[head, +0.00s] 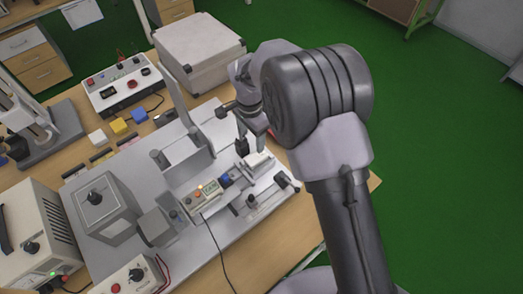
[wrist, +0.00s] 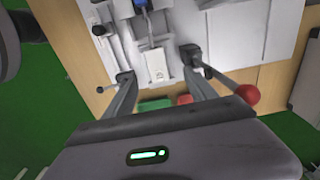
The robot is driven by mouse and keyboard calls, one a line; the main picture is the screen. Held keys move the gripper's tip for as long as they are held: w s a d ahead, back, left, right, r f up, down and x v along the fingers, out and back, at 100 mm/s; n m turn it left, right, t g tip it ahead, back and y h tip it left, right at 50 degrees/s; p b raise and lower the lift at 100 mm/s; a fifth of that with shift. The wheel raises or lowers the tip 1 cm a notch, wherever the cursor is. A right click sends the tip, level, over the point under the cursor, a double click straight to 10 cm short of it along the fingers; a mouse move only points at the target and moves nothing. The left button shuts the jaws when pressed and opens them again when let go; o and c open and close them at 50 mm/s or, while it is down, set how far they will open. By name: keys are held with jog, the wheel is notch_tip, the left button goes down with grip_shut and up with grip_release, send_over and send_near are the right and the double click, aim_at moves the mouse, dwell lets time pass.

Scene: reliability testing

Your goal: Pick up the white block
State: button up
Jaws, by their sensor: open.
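A small white block (head: 97,137) lies at the left, beside a yellow block (head: 119,126) and a blue block (head: 139,116). A second white, block-like piece (head: 258,160) sits on the test fixture, below my gripper (head: 251,141). In the wrist view this white piece (wrist: 155,66) lies between the two spread fingers of my gripper (wrist: 158,66). My gripper is open and holds nothing. Whether the fingers reach down to the piece's height is hard to tell. My arm covers part of the area to the right.
A grey-white base plate (head: 130,170) carries the fixture and an upright bracket (head: 185,155). A large box (head: 198,48) stands behind. A red knob (wrist: 248,94) on a lever is near the right finger. Instruments fill the left.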

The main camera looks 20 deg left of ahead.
send_over(255, 158)
jog(key=f, duration=0.5)
jog(key=shift+w+a+f+b, duration=0.1)
jog(key=shift+a+f+b, duration=0.15)
jog(key=shift+a+b, duration=0.15)
jog(key=f, duration=0.3)
jog(key=f+b, duration=0.1)
jog(key=f, duration=0.1)
jog(key=shift+s+d, duration=0.25)
jog(key=shift+d, duration=0.15)
jog(key=shift+w+f, duration=0.1)
jog(key=shift+f, duration=0.15)
jog(key=shift+r, duration=0.1)
grip_shut()
jog(key=shift+r, duration=0.1)
